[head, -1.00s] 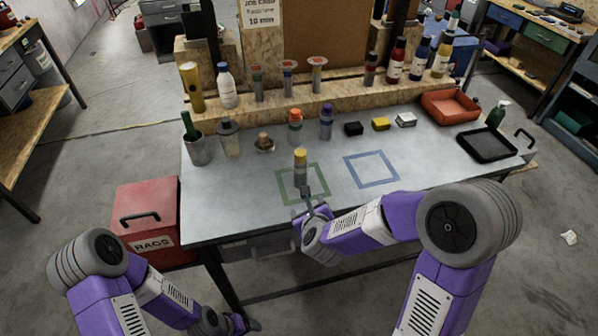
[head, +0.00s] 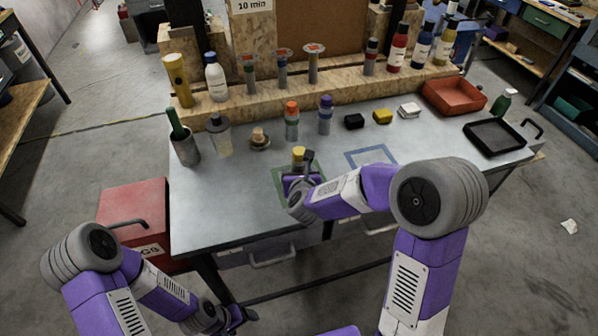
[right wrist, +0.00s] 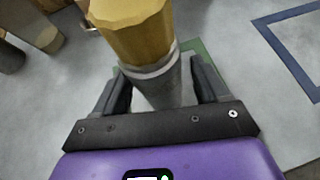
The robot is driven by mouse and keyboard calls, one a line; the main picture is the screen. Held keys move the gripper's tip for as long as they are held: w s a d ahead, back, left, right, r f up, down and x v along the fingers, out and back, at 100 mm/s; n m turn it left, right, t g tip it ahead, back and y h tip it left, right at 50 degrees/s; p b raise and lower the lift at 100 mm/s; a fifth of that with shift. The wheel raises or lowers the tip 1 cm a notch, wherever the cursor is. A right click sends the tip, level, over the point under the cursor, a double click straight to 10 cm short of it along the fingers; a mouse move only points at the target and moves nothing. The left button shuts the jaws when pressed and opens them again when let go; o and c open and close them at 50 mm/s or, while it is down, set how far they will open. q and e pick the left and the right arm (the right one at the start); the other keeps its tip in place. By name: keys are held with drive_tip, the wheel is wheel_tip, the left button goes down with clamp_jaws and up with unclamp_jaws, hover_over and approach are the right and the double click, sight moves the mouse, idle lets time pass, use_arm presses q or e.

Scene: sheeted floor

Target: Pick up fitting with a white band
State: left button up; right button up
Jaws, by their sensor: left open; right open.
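A fitting with a yellow cap, a pale whitish band and a grey lower body (right wrist: 160,82) stands upright in the right wrist view. It also shows in the head view (head: 298,154) inside the green square, its lower part hidden by my right gripper. My right gripper (right wrist: 158,88) is open, with one finger on each side of the grey body. A narrow gap shows beside the left finger; contact at the right finger is hard to tell. My left gripper (head: 240,318) is open, low in front of the table and away from the objects.
Orange-capped (head: 291,120) and purple-capped (head: 325,115) fittings stand behind, near a brass-coloured piece (head: 259,139). A blue square outline (head: 371,155) lies to the right. A red tray (head: 454,97) and black tray (head: 494,137) sit at the right. The table's left front is clear.

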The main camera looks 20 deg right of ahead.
drive_tip(key=shift+w, duration=0.1)
drive_tip(key=c, duration=1.2)
drive_tip(key=shift+r, duration=0.15)
